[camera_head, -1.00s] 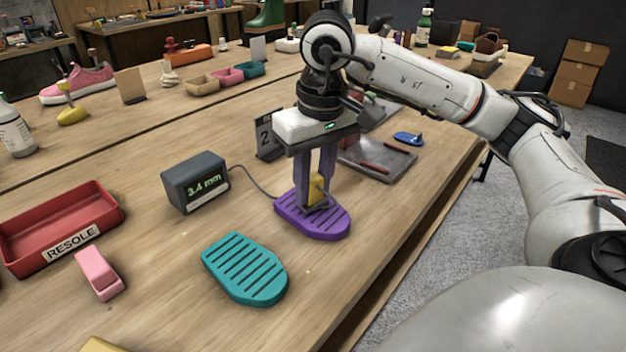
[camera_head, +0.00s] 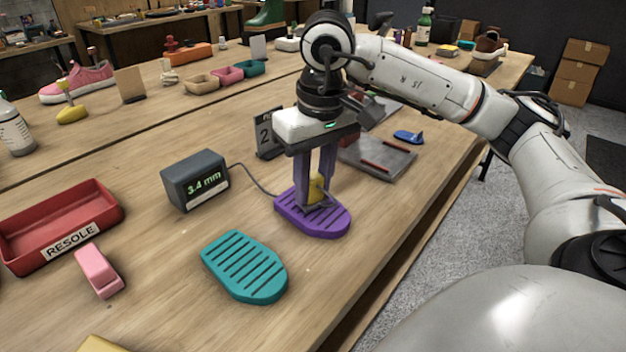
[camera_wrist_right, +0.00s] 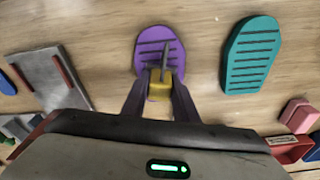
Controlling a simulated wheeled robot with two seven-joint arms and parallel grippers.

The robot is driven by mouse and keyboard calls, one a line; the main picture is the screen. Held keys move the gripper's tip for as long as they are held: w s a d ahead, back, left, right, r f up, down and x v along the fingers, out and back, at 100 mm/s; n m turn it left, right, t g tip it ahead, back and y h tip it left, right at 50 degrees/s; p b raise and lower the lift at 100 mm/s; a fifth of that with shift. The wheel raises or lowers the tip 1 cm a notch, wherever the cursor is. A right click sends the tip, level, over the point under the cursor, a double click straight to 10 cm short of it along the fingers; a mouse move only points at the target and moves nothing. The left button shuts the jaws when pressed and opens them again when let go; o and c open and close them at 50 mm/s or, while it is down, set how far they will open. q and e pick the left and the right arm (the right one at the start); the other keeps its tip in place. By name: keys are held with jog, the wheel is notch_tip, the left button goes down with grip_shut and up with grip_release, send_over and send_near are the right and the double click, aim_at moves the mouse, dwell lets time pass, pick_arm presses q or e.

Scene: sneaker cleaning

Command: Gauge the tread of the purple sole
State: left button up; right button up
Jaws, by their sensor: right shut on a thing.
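The purple sole (camera_head: 322,222) lies flat on the table, grooved side up. It also shows in the right wrist view (camera_wrist_right: 150,40). My right gripper (camera_head: 316,200) points down over it, shut on a yellow gauge probe (camera_head: 317,187). The probe (camera_wrist_right: 160,85) shows between the fingers in the right wrist view, its thin tip over the sole's grooves. Whether the tip touches a groove bottom I cannot tell. A cable joins it to the dark gauge box (camera_head: 195,181), whose display reads 3.4 mm. My left gripper is not in view.
A teal sole (camera_head: 245,267) lies in front of the gauge box. A red RESOLE tray (camera_head: 62,222) and a pink block (camera_head: 98,272) are at left. A number 2 card (camera_head: 268,134) stands behind the purple sole; a grey plate (camera_head: 378,160) lies behind right.

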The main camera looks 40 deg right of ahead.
jog(key=shift+f, duration=0.35)
dwell(0.5)
jog(key=shift+f+b, duration=0.1)
jog(key=shift+b, duration=0.2)
dwell(0.4)
notch_tip(320, 180, up, 4)
jog(key=p, duration=0.2)
jog(key=shift+f+p, duration=0.2)
jog(key=shift+p, duration=0.2)
jog(key=shift+r+p, duration=1.45)
jog(key=shift+r, duration=0.35)
jog(key=shift+s+f, duration=0.1)
